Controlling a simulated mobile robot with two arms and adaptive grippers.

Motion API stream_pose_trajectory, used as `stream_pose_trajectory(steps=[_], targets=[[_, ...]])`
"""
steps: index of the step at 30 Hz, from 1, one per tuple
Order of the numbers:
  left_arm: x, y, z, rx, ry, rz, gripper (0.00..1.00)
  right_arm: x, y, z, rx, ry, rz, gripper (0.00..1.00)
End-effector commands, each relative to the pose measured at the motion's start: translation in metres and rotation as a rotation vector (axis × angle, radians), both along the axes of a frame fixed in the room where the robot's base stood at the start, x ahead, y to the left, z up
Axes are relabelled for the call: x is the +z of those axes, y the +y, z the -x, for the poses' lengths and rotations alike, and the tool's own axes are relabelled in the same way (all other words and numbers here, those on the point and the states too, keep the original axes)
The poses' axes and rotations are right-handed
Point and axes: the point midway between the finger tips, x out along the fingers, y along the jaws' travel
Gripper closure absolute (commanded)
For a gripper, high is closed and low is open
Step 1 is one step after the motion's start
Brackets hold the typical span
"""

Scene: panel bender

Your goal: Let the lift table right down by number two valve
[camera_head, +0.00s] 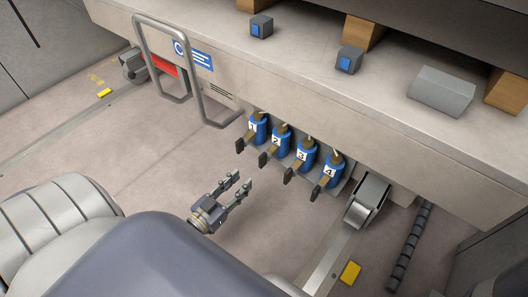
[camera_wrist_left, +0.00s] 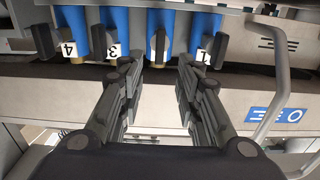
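Four numbered blue valves with dark lever handles hang in a row under the edge of a big pale machine table (camera_head: 330,95). Valve two (camera_head: 281,138) is second from the left; its dark handle (camera_head: 264,158) points down and outward. In the left wrist view the row is inverted, and valve two (camera_wrist_left: 158,42) is between the fingers' lines. Valve one (camera_head: 257,128), valve three (camera_head: 303,155) and valve four (camera_head: 331,170) stand beside it. My left gripper (camera_head: 238,182) is open and empty, short of the valve two handle. My right gripper is not in view.
A grey tube handle (camera_head: 155,65) stands out from the table front left of the valves. Wooden blocks (camera_head: 361,33) and small grey-blue boxes (camera_head: 262,26) are on top. Floor around my gripper is clear.

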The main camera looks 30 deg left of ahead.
Motion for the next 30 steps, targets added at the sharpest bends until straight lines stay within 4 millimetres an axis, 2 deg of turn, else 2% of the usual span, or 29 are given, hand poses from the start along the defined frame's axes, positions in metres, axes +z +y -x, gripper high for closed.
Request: stream_pose_trajectory(steps=[3, 9, 15, 21, 29, 30], targets=[[-0.003, -0.002, -0.02, -0.002, -0.006, 0.003, 0.68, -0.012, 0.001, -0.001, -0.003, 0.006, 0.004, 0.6], [-0.004, -0.005, -0.059, -0.001, -0.007, 0.004, 0.68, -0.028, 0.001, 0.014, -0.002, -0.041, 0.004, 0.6], [-0.003, -0.007, -0.088, -0.001, -0.005, 0.004, 0.68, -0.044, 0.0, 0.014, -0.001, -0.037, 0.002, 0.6], [0.0, -0.008, -0.099, -0.002, -0.003, 0.003, 0.68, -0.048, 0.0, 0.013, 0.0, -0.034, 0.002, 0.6], [0.001, -0.008, -0.1, -0.002, -0.002, 0.004, 0.68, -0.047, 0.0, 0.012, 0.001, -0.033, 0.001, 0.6], [0.001, -0.008, -0.1, -0.002, -0.002, 0.004, 0.77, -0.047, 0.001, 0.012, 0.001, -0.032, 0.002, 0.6]])
